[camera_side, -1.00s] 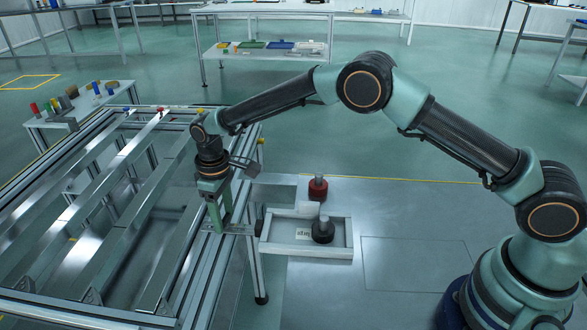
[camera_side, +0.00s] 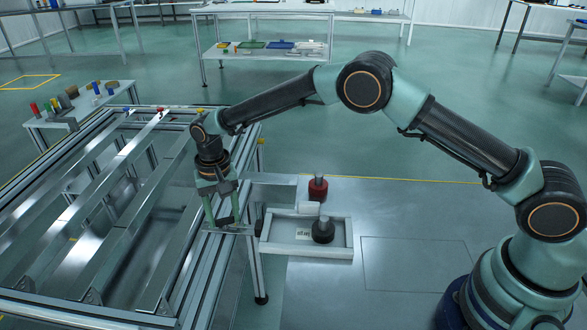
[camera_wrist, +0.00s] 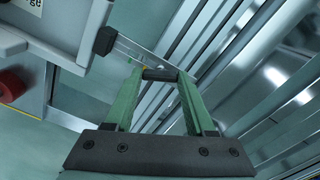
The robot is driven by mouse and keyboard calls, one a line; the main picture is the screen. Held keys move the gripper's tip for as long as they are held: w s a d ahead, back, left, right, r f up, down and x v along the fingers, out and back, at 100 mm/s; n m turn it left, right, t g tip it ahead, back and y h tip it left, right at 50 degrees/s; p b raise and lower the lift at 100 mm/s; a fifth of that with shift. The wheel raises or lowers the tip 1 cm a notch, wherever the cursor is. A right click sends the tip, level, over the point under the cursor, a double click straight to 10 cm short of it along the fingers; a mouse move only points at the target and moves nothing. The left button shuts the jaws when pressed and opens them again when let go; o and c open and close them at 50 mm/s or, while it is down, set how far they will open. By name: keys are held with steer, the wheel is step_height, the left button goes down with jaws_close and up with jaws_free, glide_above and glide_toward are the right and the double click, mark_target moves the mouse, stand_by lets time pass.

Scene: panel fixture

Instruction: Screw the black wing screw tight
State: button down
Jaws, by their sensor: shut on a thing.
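The black wing screw (camera_wrist: 159,74) shows in the wrist view as a short dark bar across my fingertips. My gripper (camera_wrist: 160,73) is shut on it, one green finger at each end. In the side view my gripper (camera_side: 224,225) points down at a thin metal plate beside the frame's right rail. There the screw is too small and too covered to make out clearly. Its shaft and how deep it sits are hidden.
A light tray (camera_side: 345,252) stands right of the gripper, holding a black round piece (camera_side: 323,232). A red round piece (camera_side: 317,189) stands behind it. A dark block (camera_wrist: 105,41) sits close by at the tray's side. The metal frame (camera_side: 190,255) lies left.

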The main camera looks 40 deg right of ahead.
steer(key=shift+m, duration=2.3)
steer(key=shift+c, duration=1.2)
jaws_free()
steer(key=shift+r, duration=0.15)
step_height(320, 180, up, 12)
